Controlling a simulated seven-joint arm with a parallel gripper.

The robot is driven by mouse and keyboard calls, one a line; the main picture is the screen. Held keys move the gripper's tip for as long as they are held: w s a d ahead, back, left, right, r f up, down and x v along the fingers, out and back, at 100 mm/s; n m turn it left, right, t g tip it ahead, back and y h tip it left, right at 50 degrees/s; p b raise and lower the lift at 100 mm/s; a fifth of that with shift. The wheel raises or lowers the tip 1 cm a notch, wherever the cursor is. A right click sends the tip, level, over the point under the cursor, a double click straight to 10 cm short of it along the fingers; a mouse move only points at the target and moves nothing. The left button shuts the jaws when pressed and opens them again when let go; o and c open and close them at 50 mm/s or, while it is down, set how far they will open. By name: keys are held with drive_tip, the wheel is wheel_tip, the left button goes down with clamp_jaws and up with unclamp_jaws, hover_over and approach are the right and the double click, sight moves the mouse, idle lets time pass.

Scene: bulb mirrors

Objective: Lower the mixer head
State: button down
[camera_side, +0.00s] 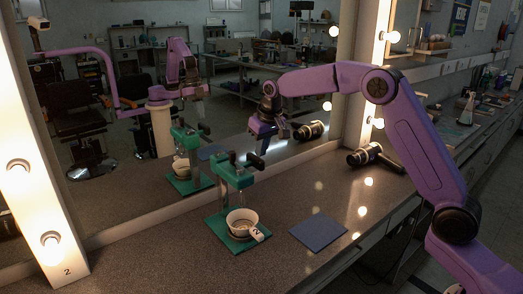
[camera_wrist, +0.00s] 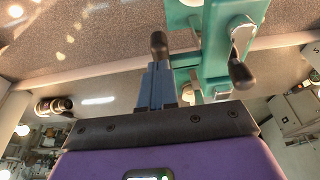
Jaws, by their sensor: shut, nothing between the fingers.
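The teal mixer (camera_side: 243,180) stands upright on the counter, with dark handles at its top. A white cup (camera_side: 241,218) marked 2 sits on its green base (camera_side: 225,236), below the head. In the wrist view the teal mixer body (camera_wrist: 205,45) is at the upper right. One dark knob (camera_wrist: 158,43) shows just beyond my fingertips, and another dark handle (camera_wrist: 241,73) is to the right. My gripper (camera_side: 265,152) is shut and empty, close above and beside the mixer's top. Its blue fingers (camera_wrist: 155,68) point toward the first knob; I cannot tell whether they touch it.
A large mirror (camera_side: 110,190) behind the counter reflects the mixer and my arm. A blue-grey mat (camera_side: 318,232) lies right of the mixer. A dark hair-dryer-like object (camera_side: 373,157) lies farther right. Lit bulbs line the left post (camera_side: 45,180). The front counter is clear.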

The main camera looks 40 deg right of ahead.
sight(263, 171)
drive_tip(key=shift+f, duration=0.4)
drive_tip(key=shift+f, duration=0.1)
wheel_tip(263, 171, down, 9)
drive_tip(key=shift+r, duration=0.2)
